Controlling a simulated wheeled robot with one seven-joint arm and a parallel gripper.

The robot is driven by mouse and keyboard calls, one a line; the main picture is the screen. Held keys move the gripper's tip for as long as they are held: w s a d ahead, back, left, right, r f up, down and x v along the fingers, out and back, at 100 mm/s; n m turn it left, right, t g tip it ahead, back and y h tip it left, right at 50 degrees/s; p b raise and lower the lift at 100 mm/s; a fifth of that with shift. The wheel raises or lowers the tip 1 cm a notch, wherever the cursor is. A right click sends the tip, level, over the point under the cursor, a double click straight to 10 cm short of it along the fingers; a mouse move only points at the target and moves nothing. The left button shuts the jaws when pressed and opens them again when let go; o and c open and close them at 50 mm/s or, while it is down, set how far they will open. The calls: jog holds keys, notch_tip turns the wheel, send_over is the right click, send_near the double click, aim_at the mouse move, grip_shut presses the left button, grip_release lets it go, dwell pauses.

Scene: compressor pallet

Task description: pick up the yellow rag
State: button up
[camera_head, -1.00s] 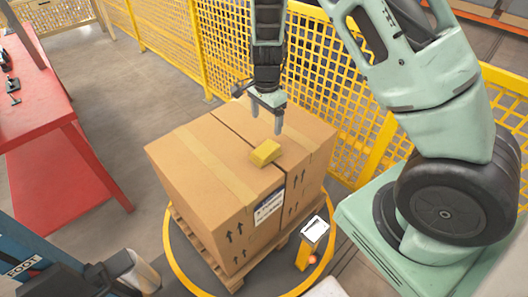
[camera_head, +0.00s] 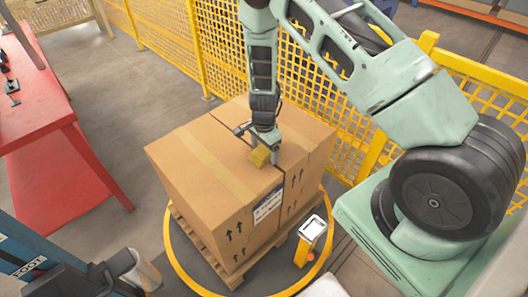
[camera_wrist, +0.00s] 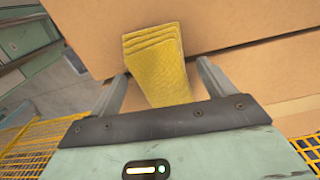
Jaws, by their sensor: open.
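The yellow rag (camera_head: 260,156) is a small folded block lying on top of the cardboard boxes (camera_head: 205,180). In the wrist view the rag (camera_wrist: 156,62) shows its folded layers and sits between the two fingers. My gripper (camera_head: 264,158) is down at the rag, with one finger on either side of it. In the wrist view my gripper (camera_wrist: 160,88) is open, and gaps show between the rag and the fingers. The rag's near end is hidden by the gripper body.
The boxes stand on a wooden pallet (camera_head: 208,255) inside a yellow floor ring. A yellow mesh fence (camera_head: 170,45) runs behind. A red table (camera_head: 60,165) stands at left. A small yellow post with a white-framed screen (camera_head: 311,230) stands near the pallet's right corner.

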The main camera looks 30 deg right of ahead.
aim_at(265, 151)
jog(key=shift+f, duration=0.1)
jog(key=c, duration=1.1)
notch_tip(265, 151, up, 10)
jog(key=shift+b, duration=0.55)
jog(key=shift+o, duration=1.1)
jog(key=shift+c, duration=0.4)
jog(key=shift+s, duration=0.15)
